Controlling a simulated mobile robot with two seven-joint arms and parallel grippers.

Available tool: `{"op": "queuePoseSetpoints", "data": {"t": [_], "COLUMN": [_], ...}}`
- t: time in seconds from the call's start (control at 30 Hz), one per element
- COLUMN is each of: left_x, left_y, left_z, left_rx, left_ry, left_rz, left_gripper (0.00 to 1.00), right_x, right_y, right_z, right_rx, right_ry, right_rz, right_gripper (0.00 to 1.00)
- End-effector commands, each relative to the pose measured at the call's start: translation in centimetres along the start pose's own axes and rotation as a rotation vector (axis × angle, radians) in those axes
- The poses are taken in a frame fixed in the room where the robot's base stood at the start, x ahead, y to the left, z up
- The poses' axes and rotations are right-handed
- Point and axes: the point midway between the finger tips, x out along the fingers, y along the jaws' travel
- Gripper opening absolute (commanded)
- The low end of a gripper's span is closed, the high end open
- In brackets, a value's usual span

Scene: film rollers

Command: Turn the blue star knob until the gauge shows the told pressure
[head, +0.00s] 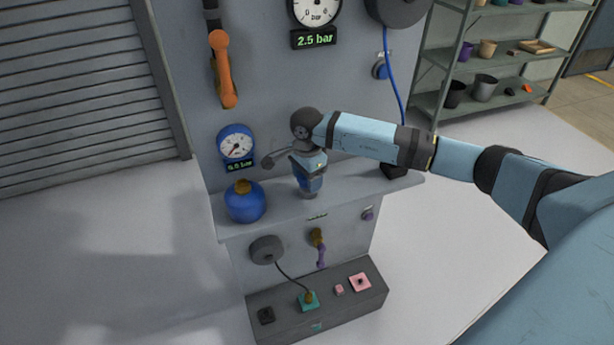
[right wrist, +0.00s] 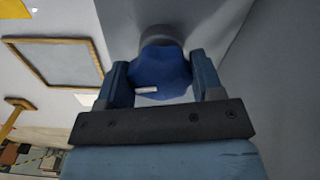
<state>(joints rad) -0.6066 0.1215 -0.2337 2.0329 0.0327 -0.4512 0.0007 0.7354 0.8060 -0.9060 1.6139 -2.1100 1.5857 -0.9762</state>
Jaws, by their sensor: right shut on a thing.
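In the right wrist view the blue star knob (right wrist: 160,75), with a small white mark on its face, sits between the two fingers of my right gripper (right wrist: 160,82). The gripper is shut on it, and a grey round base shows behind it. In the head view my right gripper (head: 311,180) points down at the shelf, and the knob is mostly hidden by it. The large gauge (head: 314,8) at the top is cut off by the frame; its display (head: 315,40) reads 2.5 bar. My left gripper is not in view.
A small blue gauge (head: 236,145) has a display too small to read surely. A blue round vessel (head: 245,203) stands on the shelf left of my gripper. An orange handle (head: 223,70) hangs on the panel. A grey control box (head: 318,305) sits below.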

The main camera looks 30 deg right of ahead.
Motion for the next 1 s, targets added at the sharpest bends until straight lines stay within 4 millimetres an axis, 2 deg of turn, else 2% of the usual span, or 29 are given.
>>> {"op": "queuePoseSetpoints", "data": {"t": [0.3,0.63,0.67,0.77,1.0], "left_x": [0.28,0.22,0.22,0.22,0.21], "left_y": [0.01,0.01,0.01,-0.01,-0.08], "left_z": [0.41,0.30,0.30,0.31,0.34], "left_rx": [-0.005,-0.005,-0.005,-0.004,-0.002], "left_ry": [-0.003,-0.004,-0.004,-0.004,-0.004], "left_rz": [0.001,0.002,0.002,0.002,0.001], "left_gripper": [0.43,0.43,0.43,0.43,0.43], "right_x": [-0.01,-0.05,-0.05,-0.05,-0.04], "right_y": [-0.14,-0.15,-0.15,-0.15,-0.15], "right_z": [-0.07,-0.06,-0.06,-0.06,-0.05], "right_rx": [0.228,0.257,0.257,0.256,0.255], "right_ry": [0.000,0.000,0.000,0.000,0.000], "right_rz": [0.000,0.000,0.000,0.000,0.000], "right_gripper": [0.37,0.37,0.63,0.86,0.86]}}
